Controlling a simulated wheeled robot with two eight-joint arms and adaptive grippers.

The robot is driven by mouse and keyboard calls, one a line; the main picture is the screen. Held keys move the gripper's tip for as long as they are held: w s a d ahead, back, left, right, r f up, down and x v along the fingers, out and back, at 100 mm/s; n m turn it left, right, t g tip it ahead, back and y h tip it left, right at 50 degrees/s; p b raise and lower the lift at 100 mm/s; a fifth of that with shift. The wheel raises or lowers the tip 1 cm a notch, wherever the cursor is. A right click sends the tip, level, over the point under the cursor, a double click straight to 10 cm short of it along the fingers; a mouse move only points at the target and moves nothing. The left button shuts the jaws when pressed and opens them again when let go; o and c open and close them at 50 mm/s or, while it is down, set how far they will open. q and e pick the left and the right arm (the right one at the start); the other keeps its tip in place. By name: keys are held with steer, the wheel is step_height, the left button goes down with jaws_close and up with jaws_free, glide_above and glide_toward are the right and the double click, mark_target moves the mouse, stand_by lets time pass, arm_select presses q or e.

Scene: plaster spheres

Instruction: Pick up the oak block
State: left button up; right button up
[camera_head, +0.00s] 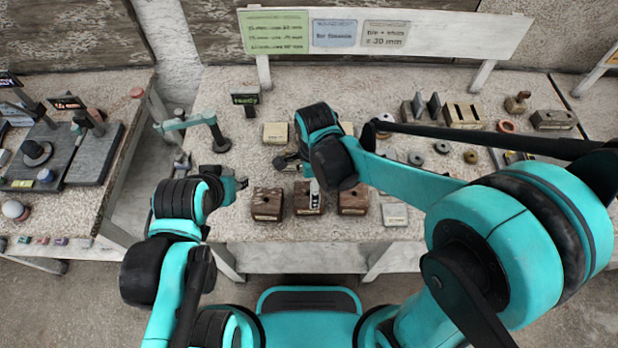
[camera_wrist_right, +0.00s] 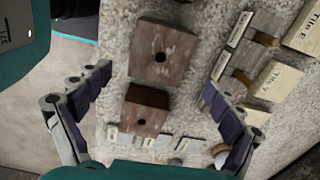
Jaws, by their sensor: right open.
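Three brown wooden blocks stand in a row near the table's front edge in the head view: left (camera_head: 266,205), middle (camera_head: 303,204) and right (camera_head: 353,203). I cannot tell which is the oak block. My right gripper (camera_head: 290,161) is above the table behind this row, partly hidden by its own wrist. In the right wrist view the right gripper (camera_wrist_right: 155,78) is open and empty. Between and beyond its fingers are a larger brown block (camera_wrist_right: 178,43) and a smaller one (camera_wrist_right: 147,97), each with a dark hole. My left gripper (camera_head: 240,184) is left of the row; its opening is unclear.
A pale block (camera_head: 395,214) stands right of the row, and a cream block (camera_head: 275,133) lies behind it. Labelled tiles (camera_wrist_right: 270,80) lie right in the wrist view. Slotted blocks (camera_head: 463,114) and rings stand at the right. A sign board (camera_head: 430,28) stands behind.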

mark_target(308, 198)
steer(key=shift+w+a+f, duration=0.1)
steer(key=shift+a+f, duration=0.2)
steer(key=shift+f, duration=0.05)
step_height(308, 198, down, 3)
steer(key=shift+a+r+b, duration=0.1)
steer(key=shift+r+b, duration=0.05)
steer(key=shift+b, duration=0.5)
steer(key=f+b, duration=0.1)
steer(key=f, duration=0.1)
steer(key=f+b, duration=0.1)
steer(key=f, duration=0.1)
steer(key=shift+s+a+f, duration=0.2)
steer(key=shift+f, duration=0.2)
steer(key=shift+r, duration=0.1)
steer(key=c, duration=1.5)
